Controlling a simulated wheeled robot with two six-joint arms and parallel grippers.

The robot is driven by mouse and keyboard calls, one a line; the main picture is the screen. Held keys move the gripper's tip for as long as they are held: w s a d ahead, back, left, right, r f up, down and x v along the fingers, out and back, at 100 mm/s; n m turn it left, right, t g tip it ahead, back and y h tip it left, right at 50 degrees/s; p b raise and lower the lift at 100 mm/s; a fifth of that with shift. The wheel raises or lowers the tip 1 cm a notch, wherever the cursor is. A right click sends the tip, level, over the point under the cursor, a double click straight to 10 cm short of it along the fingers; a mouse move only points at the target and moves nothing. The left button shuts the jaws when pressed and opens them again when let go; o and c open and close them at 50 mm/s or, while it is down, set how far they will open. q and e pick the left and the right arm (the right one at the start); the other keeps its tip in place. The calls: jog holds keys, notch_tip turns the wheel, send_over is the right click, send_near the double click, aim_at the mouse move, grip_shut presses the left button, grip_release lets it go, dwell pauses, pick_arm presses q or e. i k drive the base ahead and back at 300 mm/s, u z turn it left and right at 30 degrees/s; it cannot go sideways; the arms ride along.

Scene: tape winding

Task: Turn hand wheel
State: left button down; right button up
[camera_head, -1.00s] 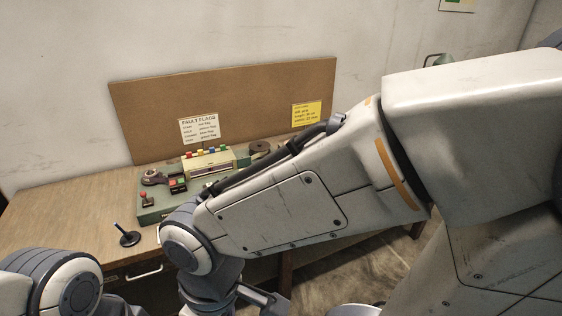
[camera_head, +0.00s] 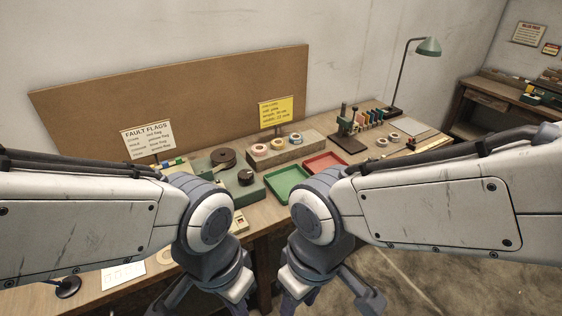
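A green winding machine (camera_head: 258,187) stands on the workbench, partly hidden behind my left arm. A dark round reel (camera_head: 222,157) sits on its top. A small dark round part (camera_head: 245,177) on its front may be the hand wheel; it is too small to be sure. My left gripper (camera_head: 215,294) hangs low in front of the bench, apart from the machine. My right gripper (camera_head: 312,290) hangs low to its right, also apart from the machine. The fingertips of both are cut off or unclear at the bottom edge, so their opening does not show.
A green tray (camera_head: 286,183) and a red tray (camera_head: 325,162) lie right of the machine. Tape rolls (camera_head: 259,149) stand on a block behind them. A small press (camera_head: 346,120) and a green lamp (camera_head: 428,47) are further right. The bench's front edge lies behind both wrists.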

aim_at(246, 176)
jog(key=z, duration=0.05)
jog(key=i, duration=0.7)
jog(key=u, duration=0.6)
jog(key=i, duration=0.45)
jog(key=u, duration=0.4)
